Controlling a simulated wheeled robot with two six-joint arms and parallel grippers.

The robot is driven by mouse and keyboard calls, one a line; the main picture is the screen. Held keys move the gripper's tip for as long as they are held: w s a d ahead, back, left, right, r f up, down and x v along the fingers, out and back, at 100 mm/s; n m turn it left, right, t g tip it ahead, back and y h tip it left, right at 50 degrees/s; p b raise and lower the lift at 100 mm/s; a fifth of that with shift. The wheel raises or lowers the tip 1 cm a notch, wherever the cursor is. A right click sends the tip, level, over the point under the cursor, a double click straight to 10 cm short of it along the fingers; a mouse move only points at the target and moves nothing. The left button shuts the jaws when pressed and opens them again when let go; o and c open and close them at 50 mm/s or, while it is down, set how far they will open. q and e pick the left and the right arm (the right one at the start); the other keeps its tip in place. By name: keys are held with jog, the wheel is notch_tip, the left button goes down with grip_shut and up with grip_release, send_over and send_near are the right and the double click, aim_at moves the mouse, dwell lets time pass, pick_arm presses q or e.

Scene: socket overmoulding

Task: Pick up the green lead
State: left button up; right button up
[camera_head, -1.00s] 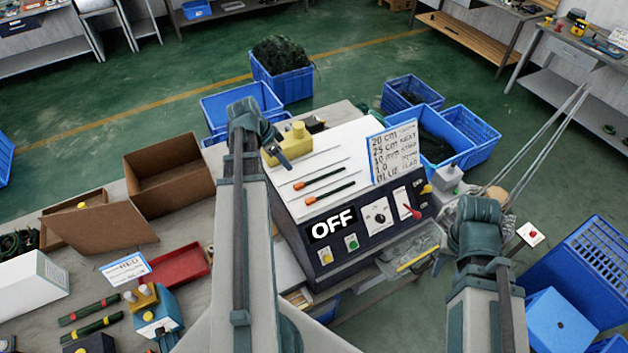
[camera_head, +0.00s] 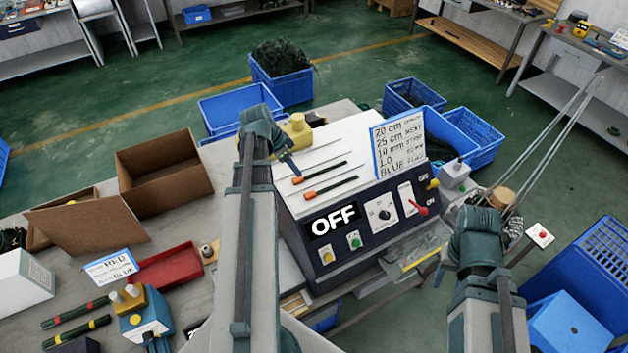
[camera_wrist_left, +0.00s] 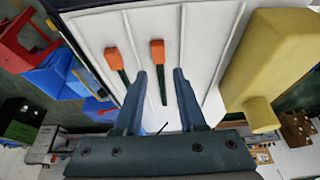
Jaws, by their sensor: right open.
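Two dark green leads with orange ends lie side by side on the white top of the machine: the rear lead (camera_head: 332,171) and the front lead (camera_head: 336,187). In the left wrist view they are the left lead (camera_wrist_left: 123,75) and the right lead (camera_wrist_left: 162,85). My left gripper (camera_head: 289,166) is above the white top near the orange ends. In its wrist view its open fingers (camera_wrist_left: 159,78) straddle the right lead's line, with nothing visibly gripped. My right gripper (camera_head: 440,270) is at the machine's front right, open, its fingers hard to make out.
A yellow block (camera_wrist_left: 270,65) stands right of the leads in the wrist view. The machine's panel (camera_head: 375,222) shows OFF. A sign (camera_head: 398,146) stands at the back.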

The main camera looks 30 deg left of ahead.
aim_at(302, 177)
pick_arm(q)
jog(key=b+x, duration=0.4)
jog(key=x, duration=0.1)
jog(key=shift+f+b, duration=0.15)
jog(key=shift+b, duration=0.25)
grip_shut()
